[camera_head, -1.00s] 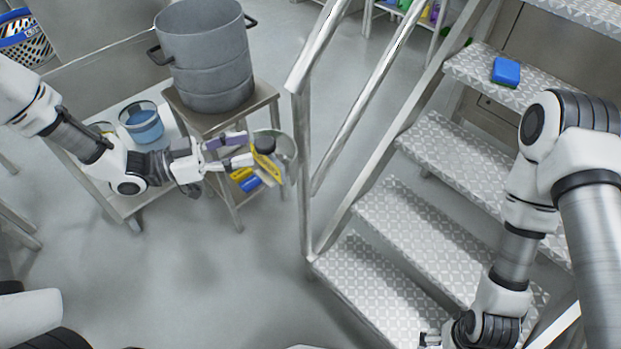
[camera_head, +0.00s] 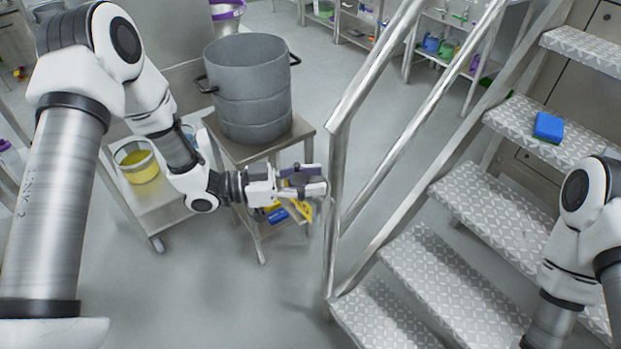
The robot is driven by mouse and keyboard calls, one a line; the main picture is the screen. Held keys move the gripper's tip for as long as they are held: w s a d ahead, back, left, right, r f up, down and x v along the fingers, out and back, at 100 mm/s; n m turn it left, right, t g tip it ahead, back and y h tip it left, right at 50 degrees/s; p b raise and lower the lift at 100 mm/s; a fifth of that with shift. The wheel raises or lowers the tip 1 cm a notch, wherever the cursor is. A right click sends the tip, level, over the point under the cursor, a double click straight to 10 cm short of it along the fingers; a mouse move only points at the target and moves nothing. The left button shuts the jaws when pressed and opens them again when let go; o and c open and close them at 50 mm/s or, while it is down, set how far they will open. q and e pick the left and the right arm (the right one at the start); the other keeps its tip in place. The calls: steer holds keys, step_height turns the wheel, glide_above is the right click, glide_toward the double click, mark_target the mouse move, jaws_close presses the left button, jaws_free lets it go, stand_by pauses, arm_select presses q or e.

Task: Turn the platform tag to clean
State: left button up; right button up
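My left gripper (camera_head: 318,180) is beside the metal handrail post (camera_head: 335,210) of the steps, at the middle of the head view. A dark purplish part and a pale grey part show at its tip, but the gap between the fingers is too small to judge. I cannot tell whether it touches the post. A yellow piece (camera_head: 305,209) shows just below the gripper; whether it is a tag is unclear. No platform tag can be clearly made out. My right arm is at the right edge, and its gripper is out of the picture.
A grey pot (camera_head: 249,90) stands on a small metal table (camera_head: 300,130) behind my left arm. A bucket of yellow liquid (camera_head: 138,164) is on a cart to the left. A blue sponge (camera_head: 548,126) lies on a stair tread (camera_head: 510,112). The floor in front is clear.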

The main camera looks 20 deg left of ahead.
arm_select(q)
steer(key=c, duration=0.4)
steer(key=shift+d, duration=0.1)
steer(key=shift+c, duration=0.4)
jaws_close()
